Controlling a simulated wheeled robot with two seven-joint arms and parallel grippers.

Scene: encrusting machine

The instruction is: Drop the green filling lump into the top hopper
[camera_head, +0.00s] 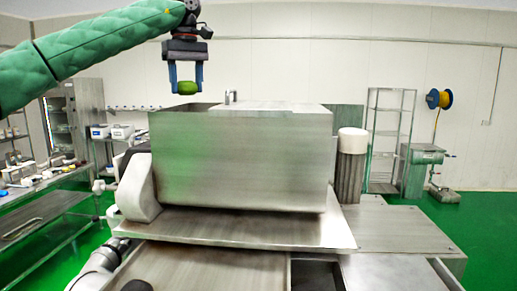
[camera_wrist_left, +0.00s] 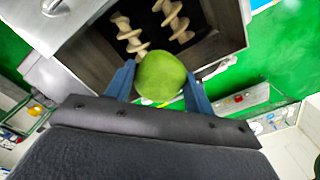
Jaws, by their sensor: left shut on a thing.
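The green filling lump (camera_head: 187,88) is held between the blue fingers of my left gripper (camera_head: 187,83), above the left part of the metal machine. In the left wrist view the lump (camera_wrist_left: 160,76) sits between both fingertips of the gripper (camera_wrist_left: 158,85). The top hopper (camera_head: 245,155) is a large steel box; its open mouth shows at the upper left in the head view. In the left wrist view the dark hopper (camera_wrist_left: 85,62) has two pale screw augers inside, beyond the lump. The lump is above and apart from the hopper floor. My right gripper is not in view.
A metal lid with a small handle (camera_head: 231,97) covers part of the hopper top. A steel tray (camera_head: 250,228) juts out below. A white-capped cylinder (camera_head: 352,142) stands at the right. Shelves with trays (camera_head: 45,185) stand at the left.

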